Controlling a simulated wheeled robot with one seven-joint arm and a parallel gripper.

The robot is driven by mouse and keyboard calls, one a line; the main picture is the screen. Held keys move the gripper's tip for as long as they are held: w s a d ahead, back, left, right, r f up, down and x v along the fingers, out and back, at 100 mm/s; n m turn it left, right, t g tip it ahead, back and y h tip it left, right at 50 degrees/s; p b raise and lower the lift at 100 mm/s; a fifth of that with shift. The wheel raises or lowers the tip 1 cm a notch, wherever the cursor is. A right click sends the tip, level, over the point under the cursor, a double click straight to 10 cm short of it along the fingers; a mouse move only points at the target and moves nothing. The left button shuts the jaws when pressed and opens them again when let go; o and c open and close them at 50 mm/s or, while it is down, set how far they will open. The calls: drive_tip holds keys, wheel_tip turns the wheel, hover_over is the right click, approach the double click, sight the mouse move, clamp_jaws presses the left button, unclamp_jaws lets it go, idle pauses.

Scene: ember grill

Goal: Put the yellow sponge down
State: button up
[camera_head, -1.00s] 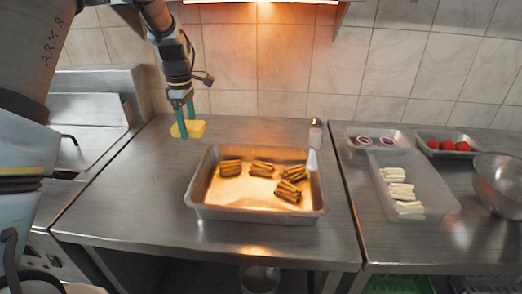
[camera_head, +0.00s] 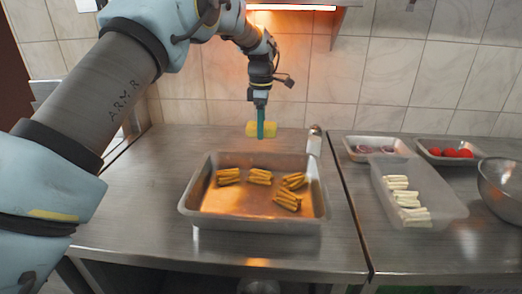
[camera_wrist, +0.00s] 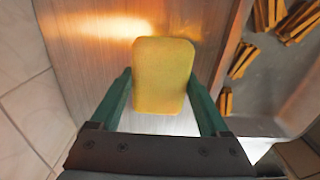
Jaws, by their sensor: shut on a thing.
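The yellow sponge (camera_head: 262,130) is held in my gripper (camera_head: 261,124), behind the back rim of the metal tray in the head view. In the wrist view the sponge (camera_wrist: 163,75) sits between the two green fingers of my gripper (camera_wrist: 163,90). The fingers are shut on its sides. Bare steel counter (camera_wrist: 85,60) shows around it in the wrist view. In the head view the gap between the sponge and the counter is hard to judge.
The metal tray (camera_head: 187,205) with several fried pieces stands in front of my gripper. A small shaker (camera_head: 314,141) stands close on the right. Trays of onion (camera_head: 377,156), tomatoes (camera_head: 450,158) and white sticks (camera_head: 432,215) are farther right. The counter left of the tray (camera_head: 150,175) is clear.

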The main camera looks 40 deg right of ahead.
drive_tip(key=shift+f+p, duration=1.05)
drive_tip(key=shift+f, duration=2.65)
drive_tip(key=shift+f, duration=0.1)
drive_tip(key=o, duration=1.3)
